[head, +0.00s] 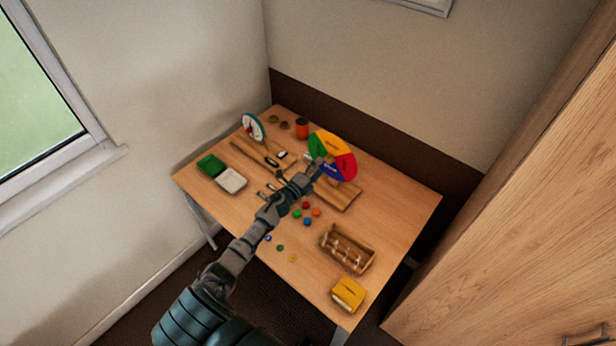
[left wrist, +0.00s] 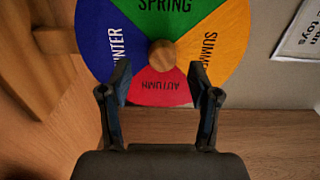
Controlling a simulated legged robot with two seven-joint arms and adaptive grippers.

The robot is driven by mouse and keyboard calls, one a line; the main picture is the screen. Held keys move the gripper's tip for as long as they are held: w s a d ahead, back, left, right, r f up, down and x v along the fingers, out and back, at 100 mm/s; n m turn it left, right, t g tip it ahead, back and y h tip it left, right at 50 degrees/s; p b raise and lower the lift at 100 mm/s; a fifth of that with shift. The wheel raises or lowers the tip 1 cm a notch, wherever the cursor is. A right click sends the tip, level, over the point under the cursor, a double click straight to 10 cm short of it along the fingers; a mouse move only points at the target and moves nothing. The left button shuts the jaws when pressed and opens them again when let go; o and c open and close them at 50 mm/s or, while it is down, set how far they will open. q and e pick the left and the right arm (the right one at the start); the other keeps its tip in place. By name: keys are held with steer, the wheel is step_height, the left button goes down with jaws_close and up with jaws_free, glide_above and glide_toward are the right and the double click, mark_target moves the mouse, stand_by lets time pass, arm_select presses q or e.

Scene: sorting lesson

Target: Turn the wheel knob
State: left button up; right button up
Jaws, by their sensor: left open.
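The season wheel (head: 346,166) stands upright on a wooden base near the back of the table, with green, yellow, red and blue parts. In the left wrist view the wheel (left wrist: 225,45) fills the upper middle, reading SPRING at the top and AUTUMN upside down at the bottom. Its round wooden knob (left wrist: 162,55) is at the centre. My left gripper (left wrist: 162,80) is open, its two fingers on either side below the knob, with nothing seen between them but the wheel behind. In the head view the left gripper (head: 314,170) overlaps the wheel's lower left. My right gripper is not seen.
The wooden table (head: 215,205) also holds a white-faced dial (head: 253,127), a green tray (head: 211,165), a white tray (head: 231,181), a wooden rack (head: 347,249) and a yellow box (head: 348,293). Small coloured pieces (head: 306,213) lie near my left arm. Walls close the back.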

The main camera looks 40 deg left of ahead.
arm_select(q)
steer(key=s+a, duration=0.1)
steer(key=s, duration=0.7)
steer(key=shift+f, duration=0.1)
